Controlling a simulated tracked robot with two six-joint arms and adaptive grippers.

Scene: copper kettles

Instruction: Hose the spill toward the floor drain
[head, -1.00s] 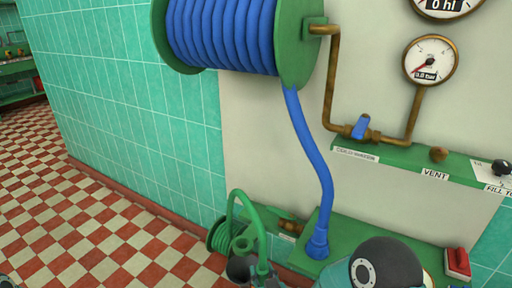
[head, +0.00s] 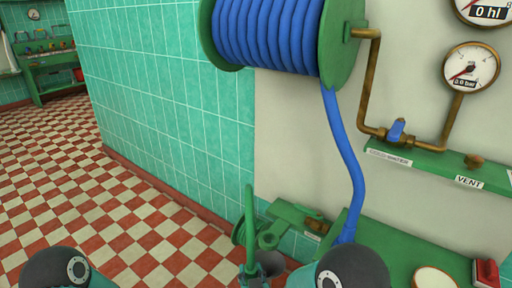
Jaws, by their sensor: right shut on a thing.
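The exact grip is small and partly cut off. My left gripper is out of view; only a rounded part of my left arm shows at the lower left. I see neither the spill nor the floor drain; the visible red and cream checkered floor (head: 120,215) looks dry.
A blue hose (head: 345,150) hangs from a green reel (head: 342,45) on the wall. Brass pipes, a gauge (head: 470,68) and a blue-handled valve (head: 396,131) are at the right. A green ledge (head: 425,250) juts out below. The floor at left is clear up to a bench (head: 45,65).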

